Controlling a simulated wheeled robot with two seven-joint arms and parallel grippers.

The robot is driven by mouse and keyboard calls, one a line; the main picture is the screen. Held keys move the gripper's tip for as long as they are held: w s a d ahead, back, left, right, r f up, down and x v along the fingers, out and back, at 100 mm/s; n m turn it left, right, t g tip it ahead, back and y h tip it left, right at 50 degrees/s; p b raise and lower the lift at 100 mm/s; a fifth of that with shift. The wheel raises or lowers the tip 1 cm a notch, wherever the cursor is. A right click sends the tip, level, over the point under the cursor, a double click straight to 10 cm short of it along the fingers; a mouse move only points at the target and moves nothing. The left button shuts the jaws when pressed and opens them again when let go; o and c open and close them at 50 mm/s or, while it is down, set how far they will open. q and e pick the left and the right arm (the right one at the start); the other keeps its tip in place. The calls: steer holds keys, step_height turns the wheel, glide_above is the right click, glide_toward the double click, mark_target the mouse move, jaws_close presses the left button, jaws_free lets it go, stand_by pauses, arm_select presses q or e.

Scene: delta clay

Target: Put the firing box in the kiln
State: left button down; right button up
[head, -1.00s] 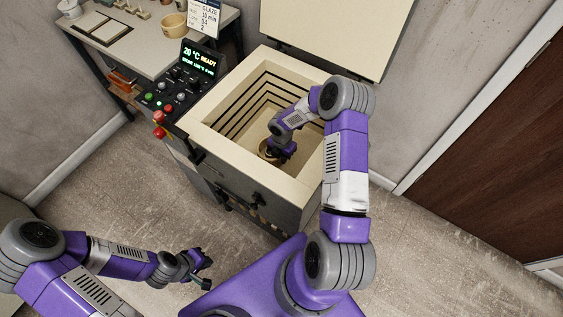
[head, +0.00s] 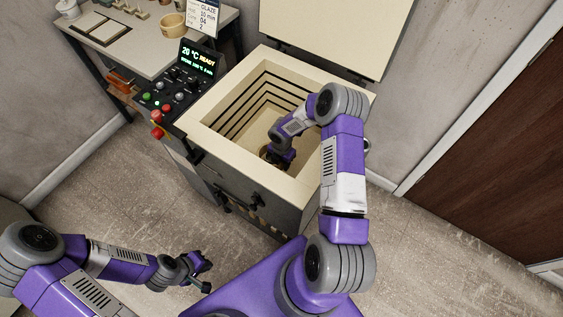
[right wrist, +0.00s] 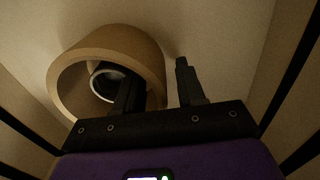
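The firing box (right wrist: 140,52) is a tan, round, open-topped ring. It sits low inside the kiln (head: 218,142), whose lid is up; in the head view the box (head: 264,152) is mostly hidden by my right gripper (head: 277,160). In the right wrist view, my right gripper (right wrist: 157,82) has its fingers apart, one over the box's opening and one outside its wall, with a gap beside the wall. A dark round thing with a pale rim (right wrist: 108,86) shows inside the box. My left gripper (head: 207,273) is open and empty above the floor.
The kiln's raised lid (head: 335,30) stands at the back. A control panel (head: 180,85) with a lit display is at the kiln's left. A brown door (head: 490,140) is at right.

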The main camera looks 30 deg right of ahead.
steer(key=shift+r, duration=0.1)
steer(key=shift+r, duration=0.3)
step_height(320, 180, up, 12)
steer(key=p, duration=0.4)
steer(key=shift+f, duration=0.2)
steer(key=shift+r, duration=0.1)
